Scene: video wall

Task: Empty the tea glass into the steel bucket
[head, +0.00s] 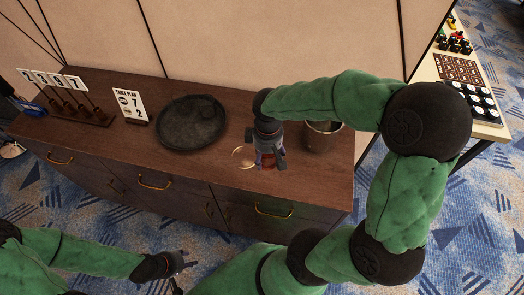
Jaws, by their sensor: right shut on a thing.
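My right gripper (267,152) points down over the right part of the dark wooden sideboard and is shut on the tea glass (267,162). Only a small reddish-brown part of the glass shows between the fingers; it looks about upright, and whether it touches the top I cannot tell. The steel bucket (322,137) stands on the sideboard to the right of the glass, partly hidden by my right forearm. Its inside is hard to see. My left gripper (177,266) is low in front of the sideboard, away from these things; its jaws are too small to read.
A pale gold saucer (242,157) lies just left of the glass. A round dark tray (190,124), a table plan sign (131,105) and a rack with number cards (66,100) stand further left. A table (487,125) with small items is at the right.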

